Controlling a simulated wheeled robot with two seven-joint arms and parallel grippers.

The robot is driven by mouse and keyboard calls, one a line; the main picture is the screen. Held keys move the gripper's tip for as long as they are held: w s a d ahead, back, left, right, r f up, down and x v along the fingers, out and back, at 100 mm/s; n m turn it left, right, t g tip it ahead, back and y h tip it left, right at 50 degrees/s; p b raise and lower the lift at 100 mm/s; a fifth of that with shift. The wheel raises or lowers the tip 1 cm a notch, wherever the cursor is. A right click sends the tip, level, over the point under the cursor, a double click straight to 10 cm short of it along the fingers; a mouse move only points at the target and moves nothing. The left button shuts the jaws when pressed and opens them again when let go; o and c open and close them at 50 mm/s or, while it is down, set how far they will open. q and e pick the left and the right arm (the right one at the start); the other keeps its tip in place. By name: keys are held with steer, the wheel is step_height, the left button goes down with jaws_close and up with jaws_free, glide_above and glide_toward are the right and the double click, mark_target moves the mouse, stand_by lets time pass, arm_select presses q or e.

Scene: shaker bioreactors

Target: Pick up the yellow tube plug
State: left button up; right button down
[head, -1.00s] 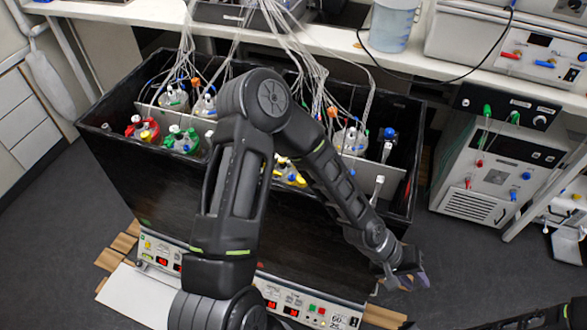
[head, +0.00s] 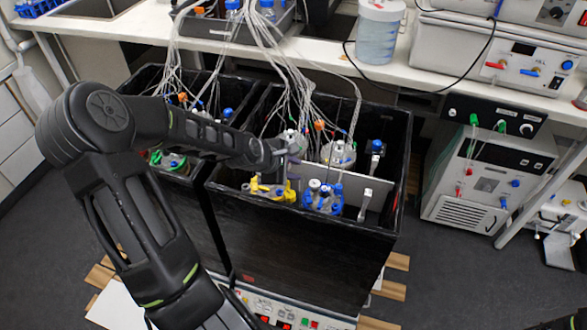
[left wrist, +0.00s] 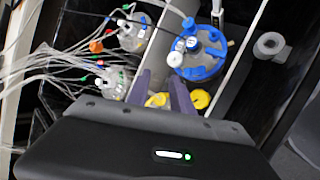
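The yellow-capped vessel (head: 268,190) sits in the right compartment of the black box, beside the blue-capped vessel (head: 322,197). My left gripper (head: 290,152) is over this compartment, just behind and above the yellow caps. In the left wrist view its two purple-grey fingers (left wrist: 163,92) stand apart. Yellow caps show there, one cap (left wrist: 157,100) between the fingers and another cap (left wrist: 200,98) right of them. I cannot tell which yellow part is the tube plug, nor whether the fingers touch anything. The gripper body hides the rest of the vessel.
The black box (head: 310,240) has high walls and a divider. White tubes (head: 285,65) hang into it close to my left gripper. More vessels, including a white-topped one (head: 340,153), stand nearby. A bench (head: 330,42) runs behind, with a plastic jug (head: 378,35).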

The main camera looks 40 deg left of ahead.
arm_select(q)
steer(key=n+y, duration=0.1)
glide_above(278, 190)
steer(key=s, duration=0.1)
steer(key=f, duration=0.1)
steer(key=shift+s+a+f+n+g, duration=0.1)
steer(key=shift+s+f+n+g, duration=0.2)
steer(key=shift+g, duration=0.1)
arm_select(e)
steer(key=shift+s+d+r+n, duration=0.15)
steer(key=shift+d+r+n, duration=0.25)
steer(key=shift+d+r, duration=0.1)
arm_select(q)
steer(key=shift+w, duration=0.1)
steer(key=shift+b+x, duration=0.55)
steer(key=shift+x, duration=0.8)
steer(key=shift+r, duration=0.1)
arm_select(e)
steer(key=shift+f, duration=0.55)
